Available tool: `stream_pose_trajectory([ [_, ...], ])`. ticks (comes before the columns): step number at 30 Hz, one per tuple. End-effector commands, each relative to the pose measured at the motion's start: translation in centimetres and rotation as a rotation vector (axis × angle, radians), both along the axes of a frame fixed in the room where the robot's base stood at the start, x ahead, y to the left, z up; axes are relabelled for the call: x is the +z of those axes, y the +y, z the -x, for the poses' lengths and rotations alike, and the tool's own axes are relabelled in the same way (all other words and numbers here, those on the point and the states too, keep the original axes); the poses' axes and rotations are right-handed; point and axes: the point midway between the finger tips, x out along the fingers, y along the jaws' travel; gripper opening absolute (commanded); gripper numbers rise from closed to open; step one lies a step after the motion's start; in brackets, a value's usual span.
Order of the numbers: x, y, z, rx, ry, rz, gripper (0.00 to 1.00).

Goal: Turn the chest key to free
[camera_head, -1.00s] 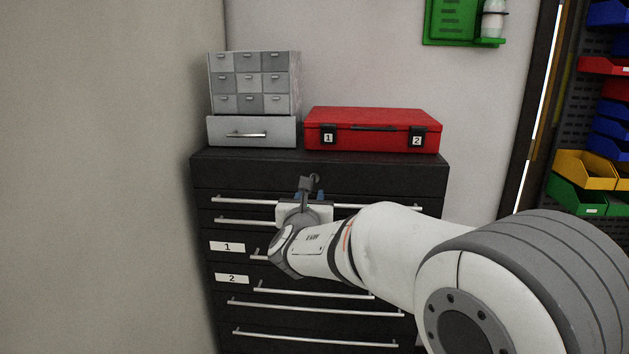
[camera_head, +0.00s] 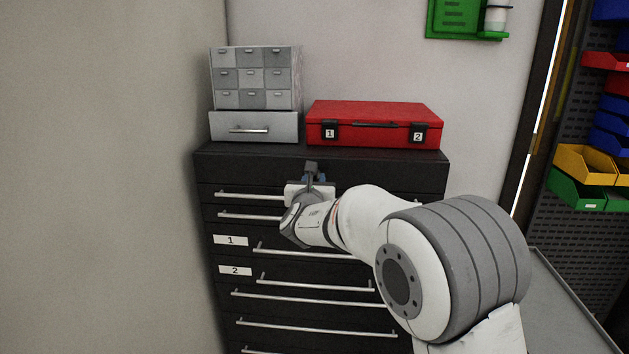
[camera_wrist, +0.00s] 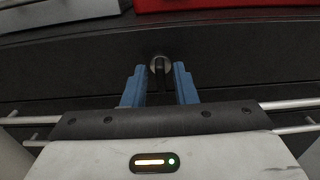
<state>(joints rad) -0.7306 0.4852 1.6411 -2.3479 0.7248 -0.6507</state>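The black tool chest (camera_head: 225,168) stands against the wall. Its key (camera_wrist: 159,68) shows in the wrist view as a dark upright tab in a round metal lock on the top front panel. My gripper (camera_wrist: 160,82) points at the lock, with one blue finger on each side of the key. Gaps show between the fingers and the key, so the gripper looks open around it, not gripping. In the head view my gripper (camera_head: 311,178) is at the top of the chest front, and my wrist hides the key there.
A red case (camera_head: 373,112) and a grey box (camera_head: 254,127) under a small drawer cabinet (camera_head: 255,79) stand on the chest top. Several drawer handles (camera_head: 315,292) stick out below the lock. A wall is close on the left, and coloured bins (camera_head: 584,165) hang at the right.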

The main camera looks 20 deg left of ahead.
Motion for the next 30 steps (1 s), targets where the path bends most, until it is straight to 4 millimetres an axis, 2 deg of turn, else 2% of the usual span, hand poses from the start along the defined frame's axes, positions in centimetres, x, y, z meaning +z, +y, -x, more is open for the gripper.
stream_pose_trajectory([
  [1, 0.0, -0.03, -0.01, 0.0, 0.0, 0.0, 0.21],
  [9, 0.0, -0.07, -0.02, -0.001, 0.0, 0.0, 0.0],
  [22, -0.31, -0.15, -0.08, -0.002, 0.007, -0.028, 0.0],
  [30, -0.87, -0.2, -0.06, -0.002, 0.038, -0.17, 0.0],
])
